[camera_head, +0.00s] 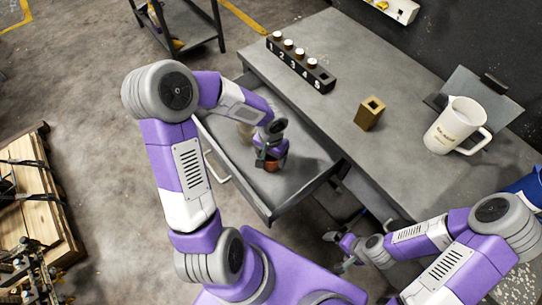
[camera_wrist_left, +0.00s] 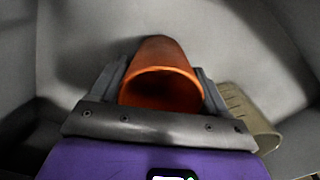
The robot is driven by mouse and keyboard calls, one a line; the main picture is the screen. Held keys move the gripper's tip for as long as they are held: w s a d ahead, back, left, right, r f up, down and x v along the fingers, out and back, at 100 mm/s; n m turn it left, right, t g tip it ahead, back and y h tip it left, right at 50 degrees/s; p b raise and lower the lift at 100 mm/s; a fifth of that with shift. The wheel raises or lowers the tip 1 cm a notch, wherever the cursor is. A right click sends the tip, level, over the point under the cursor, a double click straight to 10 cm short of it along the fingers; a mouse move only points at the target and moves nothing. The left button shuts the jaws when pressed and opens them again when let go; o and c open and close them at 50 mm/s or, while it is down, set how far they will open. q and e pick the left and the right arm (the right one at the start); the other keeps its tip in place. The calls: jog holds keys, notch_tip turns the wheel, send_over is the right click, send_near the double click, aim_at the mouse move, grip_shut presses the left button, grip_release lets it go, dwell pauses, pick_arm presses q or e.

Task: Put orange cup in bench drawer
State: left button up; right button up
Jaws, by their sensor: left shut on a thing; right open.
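The orange cup (camera_head: 271,166) is inside the open bench drawer (camera_head: 309,172), mostly covered by my left gripper in the head view. In the left wrist view the orange cup (camera_wrist_left: 161,80) sits between the fingers with its round mouth toward the camera. My left gripper (camera_head: 268,160) is shut on the cup, low in the drawer; it also shows in the left wrist view (camera_wrist_left: 160,92). I cannot tell whether the cup touches the drawer floor. My right gripper (camera_head: 343,252) is open and empty, below the bench's front edge and outside the drawer.
A wooden pallet (camera_head: 38,205) lies left.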

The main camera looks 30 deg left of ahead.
pick_arm(q)
jog(key=shift+f, duration=0.15)
jog(key=o, duration=1.1)
jog(key=shift+r, duration=0.4)
notch_tip(320, 180, up, 12)
jog(key=p, duration=0.4)
jog(key=shift+f+p, duration=0.2)
jog(key=shift+p, duration=0.2)
